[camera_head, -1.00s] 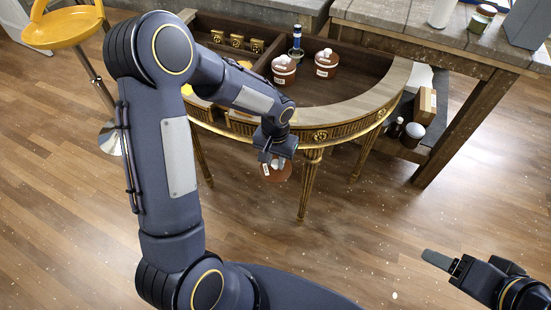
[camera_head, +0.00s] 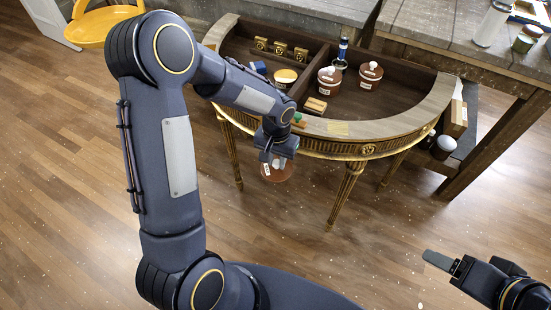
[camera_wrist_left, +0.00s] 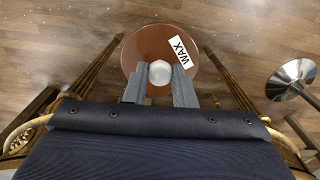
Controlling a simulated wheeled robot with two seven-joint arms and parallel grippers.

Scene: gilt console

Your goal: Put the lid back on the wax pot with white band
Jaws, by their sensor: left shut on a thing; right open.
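My left gripper (camera_head: 276,161) is shut on the white knob of a brown round lid (camera_head: 277,172), held in front of the console's curved edge, above the floor. In the left wrist view the lid (camera_wrist_left: 141,45) shows a "WAX" label, and its white knob sits between the fingers. A round pot with a pale yellow top (camera_head: 286,76) stands in the console behind my left forearm; its side is partly hidden, so I cannot tell its band. Two brown pots with white knobs, one left (camera_head: 329,79) and one right (camera_head: 370,74), stand in the right compartment. My right gripper (camera_head: 444,263) is open and empty.
The half-round gilt console (camera_head: 400,124) has a raised rim and a divider. A blue-topped bottle (camera_head: 341,52), gold blocks (camera_head: 280,48), a wooden block (camera_head: 316,105) and a green-topped item (camera_head: 297,119) are in or on it. A grey-topped table (camera_head: 440,38) stands at right.

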